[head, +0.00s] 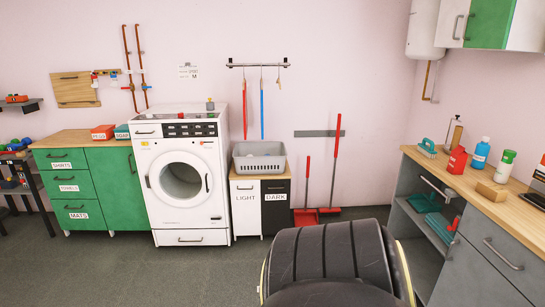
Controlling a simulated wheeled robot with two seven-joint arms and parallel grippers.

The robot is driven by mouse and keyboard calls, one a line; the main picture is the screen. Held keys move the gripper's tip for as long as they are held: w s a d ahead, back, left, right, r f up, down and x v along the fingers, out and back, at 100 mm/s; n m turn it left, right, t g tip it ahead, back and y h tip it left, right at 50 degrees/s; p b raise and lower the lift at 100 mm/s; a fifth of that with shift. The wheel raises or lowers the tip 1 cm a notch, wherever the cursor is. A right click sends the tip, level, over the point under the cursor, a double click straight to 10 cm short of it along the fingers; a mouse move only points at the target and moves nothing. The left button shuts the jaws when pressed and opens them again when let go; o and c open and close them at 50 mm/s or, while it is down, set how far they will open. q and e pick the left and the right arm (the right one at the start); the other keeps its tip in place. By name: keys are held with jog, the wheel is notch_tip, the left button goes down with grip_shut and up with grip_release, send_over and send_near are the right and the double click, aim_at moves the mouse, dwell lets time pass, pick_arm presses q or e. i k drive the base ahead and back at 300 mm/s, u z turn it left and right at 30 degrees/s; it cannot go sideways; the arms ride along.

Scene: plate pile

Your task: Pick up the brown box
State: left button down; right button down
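A small brown box (491,191) lies flat on the wooden top of the right-hand counter (455,180) in the head view. It sits in front of a red container (457,160) and left of a dark brown item (537,183) cut off by the right edge. Neither of my grippers shows in the head view.
A washing machine (180,215) and green cabinet (112,185) line the back wall. Grey floor is open at left.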

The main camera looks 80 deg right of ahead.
aim_at(496, 193)
jog(key=k, duration=0.25)
jog(key=z, duration=3.15)
